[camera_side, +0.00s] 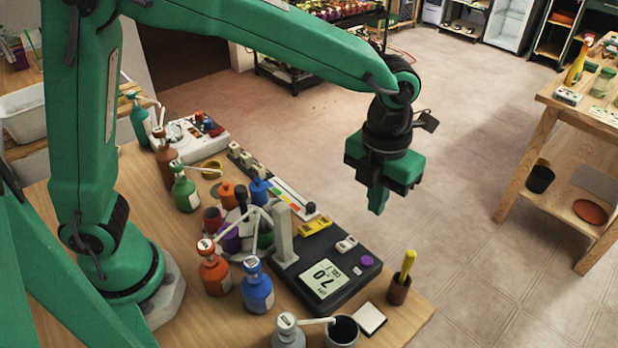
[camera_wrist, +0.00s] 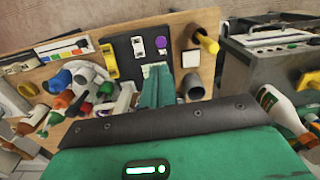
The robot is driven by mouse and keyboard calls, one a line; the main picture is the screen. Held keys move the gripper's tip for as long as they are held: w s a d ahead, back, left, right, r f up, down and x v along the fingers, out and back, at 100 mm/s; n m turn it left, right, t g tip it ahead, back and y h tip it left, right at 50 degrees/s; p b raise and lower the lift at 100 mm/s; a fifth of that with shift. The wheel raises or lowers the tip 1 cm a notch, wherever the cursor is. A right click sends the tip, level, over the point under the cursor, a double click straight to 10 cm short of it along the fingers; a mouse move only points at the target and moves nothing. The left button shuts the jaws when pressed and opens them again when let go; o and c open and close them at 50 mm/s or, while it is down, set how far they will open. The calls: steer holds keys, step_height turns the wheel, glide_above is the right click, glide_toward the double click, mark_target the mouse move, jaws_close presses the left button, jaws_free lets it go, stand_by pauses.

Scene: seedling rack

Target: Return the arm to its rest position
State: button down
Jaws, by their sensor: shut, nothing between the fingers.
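My gripper (camera_side: 377,200) hangs from my green arm beyond the right edge of the wooden table in the side view, pointing down over the tiled floor. Its fingers are closed together with nothing between them. In the wrist view the closed green fingertips (camera_wrist: 157,88) show at the centre, in front of the dark meter with the display. No object touches the gripper in the side view. My arm is raised and stretched out over the table.
The table (camera_side: 405,318) holds several pump bottles, such as an orange one (camera_side: 213,272) and a blue one (camera_side: 257,290), a dark meter (camera_side: 325,275) and a brown cup with a yellow tool (camera_side: 402,280). A wooden bench (camera_side: 545,95) stands at the right. Open floor lies between.

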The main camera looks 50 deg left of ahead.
steer(key=s+a+r+n+t, duration=0.1)
steer(key=s+a+r+n, duration=0.15)
steer(key=a+n, duration=0.45)
steer(key=s+a+r+n+t, duration=0.1)
steer(key=s+a+r+n, duration=0.1)
steer(key=a+r+n, duration=0.35)
steer(key=s+a+n+t, duration=0.1)
steer(key=s+a+n, duration=0.4)
steer(key=n, duration=0.6)
steer(key=s+a+f+n+t, duration=0.1)
steer(key=s+a+n, duration=0.4)
steer(key=n, duration=0.6)
steer(key=shift+a+n+t, duration=0.35)
steer(key=shift+a+t, duration=0.25)
steer(key=shift+a, duration=0.05)
